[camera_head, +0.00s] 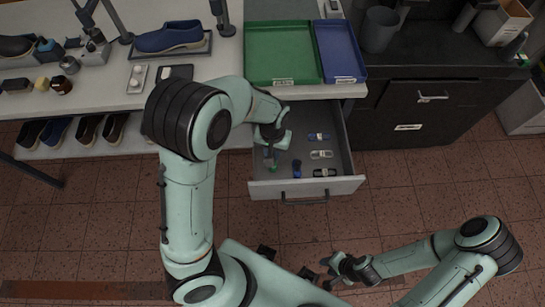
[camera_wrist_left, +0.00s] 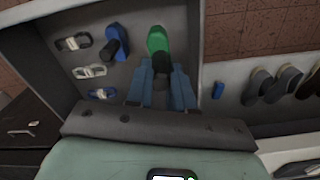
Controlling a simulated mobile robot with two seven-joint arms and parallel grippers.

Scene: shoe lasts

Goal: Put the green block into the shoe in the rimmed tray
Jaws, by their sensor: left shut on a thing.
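The green block (camera_head: 273,167) is in the open drawer (camera_head: 341,140), near its left side. In the left wrist view the green block (camera_wrist_left: 157,39) lies between the blue fingers of my left gripper (camera_wrist_left: 162,75). The left gripper (camera_head: 270,149) is shut on it, reaching down into the drawer; the arm hides part of the grip. A blue shoe (camera_head: 170,36) stands on the rimmed tray (camera_head: 207,45) on the bench at upper left. My right gripper (camera_head: 331,272) is low over the floor, away from the drawer; its jaws are too small to read.
A blue-and-black piece (camera_head: 297,168) lies beside the green block, with several small pieces such as a white one (camera_head: 321,154) to the right. A green tray (camera_head: 283,52) and blue tray (camera_head: 339,49) stand behind the drawer. Several shoes (camera_head: 58,131) sit on the lower shelf.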

